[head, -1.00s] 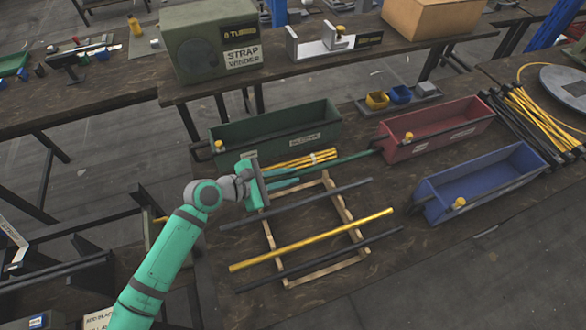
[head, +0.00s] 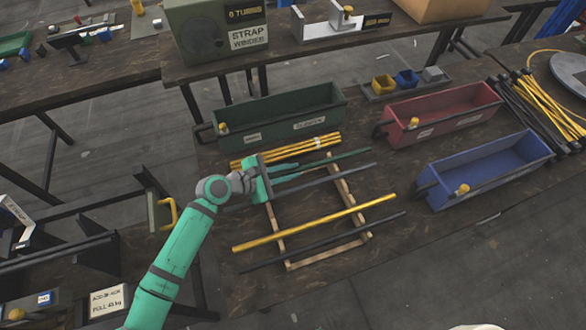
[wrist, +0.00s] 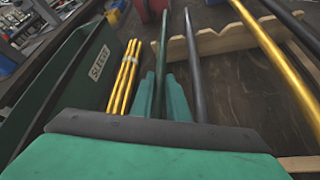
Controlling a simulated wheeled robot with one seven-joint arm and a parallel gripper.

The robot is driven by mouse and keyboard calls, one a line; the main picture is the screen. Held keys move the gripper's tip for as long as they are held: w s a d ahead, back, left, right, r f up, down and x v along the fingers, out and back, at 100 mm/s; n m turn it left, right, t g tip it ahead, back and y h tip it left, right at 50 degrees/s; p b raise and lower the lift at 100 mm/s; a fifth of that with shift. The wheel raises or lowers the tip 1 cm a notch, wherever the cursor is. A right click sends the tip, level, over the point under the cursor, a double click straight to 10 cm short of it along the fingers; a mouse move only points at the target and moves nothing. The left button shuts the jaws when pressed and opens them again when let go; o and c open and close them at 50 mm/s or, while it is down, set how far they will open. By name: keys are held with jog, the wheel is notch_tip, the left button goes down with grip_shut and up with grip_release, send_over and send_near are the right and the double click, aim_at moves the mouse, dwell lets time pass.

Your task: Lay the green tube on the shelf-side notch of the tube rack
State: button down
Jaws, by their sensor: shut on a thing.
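My gripper (head: 285,178) is shut on the green tube (head: 345,158). In the wrist view the tube (wrist: 163,42) runs forward from between the fingers (wrist: 160,98). The tube lies across the far, shelf-side end of the wooden tube rack (head: 351,207). I cannot tell whether it touches the notch or hovers just above it. A dark tube (head: 335,175) lies on the rack just nearer than the green one. A yellow tube (head: 315,222) and another dark tube (head: 330,240) lie across its nearer part. The left rail is partly hidden by my gripper.
A bundle of yellow tubes (head: 300,146) and a green bin (head: 285,118) lie beyond the rack. A red bin (head: 440,115) and a blue bin (head: 490,170) stand to the right.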

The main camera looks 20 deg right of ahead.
jog(key=shift+a, duration=0.25)
jog(key=c, duration=1.9)
grip_release()
jog(key=shift+a, duration=0.15)
jog(key=shift+o, duration=1.3)
jog(key=v, duration=1)
jog(key=shift+s+a+r, duration=0.1)
jog(key=shift+a+r, duration=0.1)
jog(key=shift+s, duration=0.1)
